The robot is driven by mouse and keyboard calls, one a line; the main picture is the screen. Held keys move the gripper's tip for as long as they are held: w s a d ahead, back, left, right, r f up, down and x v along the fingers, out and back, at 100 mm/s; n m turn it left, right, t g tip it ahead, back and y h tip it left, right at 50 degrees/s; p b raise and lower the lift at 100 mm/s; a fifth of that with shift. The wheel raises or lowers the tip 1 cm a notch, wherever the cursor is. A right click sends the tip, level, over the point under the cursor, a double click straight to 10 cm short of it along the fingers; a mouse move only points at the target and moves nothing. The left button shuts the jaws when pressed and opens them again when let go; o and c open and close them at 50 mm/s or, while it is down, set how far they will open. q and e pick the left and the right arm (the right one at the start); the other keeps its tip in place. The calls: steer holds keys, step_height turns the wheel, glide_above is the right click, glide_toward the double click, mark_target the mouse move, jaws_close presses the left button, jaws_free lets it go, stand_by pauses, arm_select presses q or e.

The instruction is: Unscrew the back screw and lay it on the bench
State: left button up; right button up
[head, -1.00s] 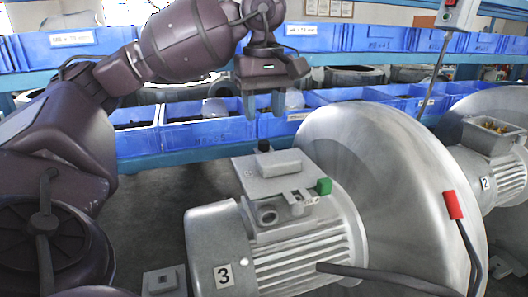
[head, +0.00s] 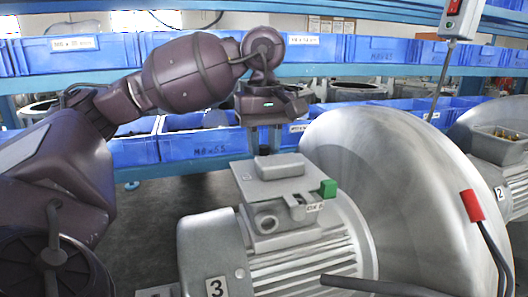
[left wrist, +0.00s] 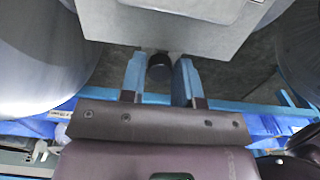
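The back screw has a black head (head: 264,150) at the far edge of the grey cover plate (head: 248,186) on the blower motor marked 3. My left gripper (head: 264,145) is at this far edge, its fingers partly hidden in the head view. In the left wrist view, the blue fingers (left wrist: 159,80) stand open on either side of the black screw head (left wrist: 159,67). A gap shows on the left; contact on the right is unclear. My right gripper is not in view.
The large blower housing (head: 380,170) stands right of the motor (head: 215,245). A red-ended cable (head: 473,205) hangs in front of it. Blue bins (head: 190,145) line the shelves behind.

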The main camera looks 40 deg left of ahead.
arm_select(q)
steer(key=c, duration=0.4)
steer(key=shift+c, duration=0.3)
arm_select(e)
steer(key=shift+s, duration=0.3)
